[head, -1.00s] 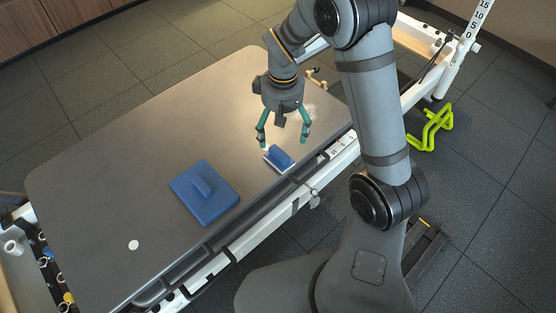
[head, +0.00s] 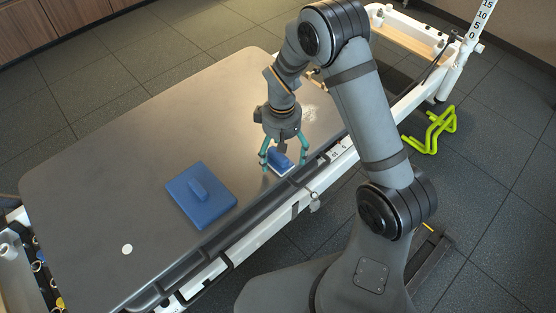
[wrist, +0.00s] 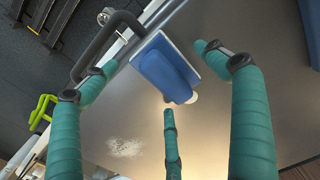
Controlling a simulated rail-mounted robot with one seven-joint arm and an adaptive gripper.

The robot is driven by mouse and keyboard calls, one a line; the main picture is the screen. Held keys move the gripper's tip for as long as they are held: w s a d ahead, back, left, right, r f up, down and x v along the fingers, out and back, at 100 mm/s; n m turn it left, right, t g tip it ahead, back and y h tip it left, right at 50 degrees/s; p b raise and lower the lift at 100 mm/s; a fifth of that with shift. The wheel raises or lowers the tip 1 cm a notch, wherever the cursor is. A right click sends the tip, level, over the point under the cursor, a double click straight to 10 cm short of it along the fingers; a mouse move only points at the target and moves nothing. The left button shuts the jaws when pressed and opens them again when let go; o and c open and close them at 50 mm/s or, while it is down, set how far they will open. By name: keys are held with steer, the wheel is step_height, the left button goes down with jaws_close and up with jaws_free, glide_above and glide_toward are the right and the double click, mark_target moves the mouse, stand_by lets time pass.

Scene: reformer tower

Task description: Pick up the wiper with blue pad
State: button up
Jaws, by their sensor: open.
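A small wiper (head: 281,158) with a blue upper part on a thin white base lies near the table's right edge. A larger all-blue wiper (head: 203,197), a flat square pad with a raised handle, lies to its lower left. My gripper (head: 283,161) is open directly above the small wiper, its teal fingers on either side of it. In the wrist view, the small wiper (wrist: 168,68) sits between the spread fingers of my gripper (wrist: 165,82). I cannot tell whether any finger touches it.
The grey tabletop (head: 110,175) is mostly bare, with a white disc (head: 127,249) at the lower left. A white scattered patch (head: 310,113) lies beyond my gripper. A white rail (head: 255,232) runs along the near edge. A yellow-green frame (head: 433,130) stands on the floor.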

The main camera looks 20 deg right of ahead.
steer(key=c, duration=0.3)
steer(key=c, duration=1)
steer(key=shift+r, duration=0.15)
steer(key=shift+r, duration=0.25)
step_height(320, 180, up, 4)
steer(key=shift+w+r+p, duration=0.1)
steer(key=shift+p, duration=0.7)
steer(key=s+d+r, duration=0.1)
steer(key=d+r, duration=0.1)
steer(key=d, duration=0.1)
steer(key=s+d+r+p, duration=0.1)
steer(key=d+r, duration=0.1)
steer(key=d, duration=0.2)
steer(key=s+d+r, duration=0.2)
steer(key=d, duration=0.2)
steer(key=shift+p, duration=0.35)
steer(key=o, duration=0.7)
steer(key=c, duration=0.4)
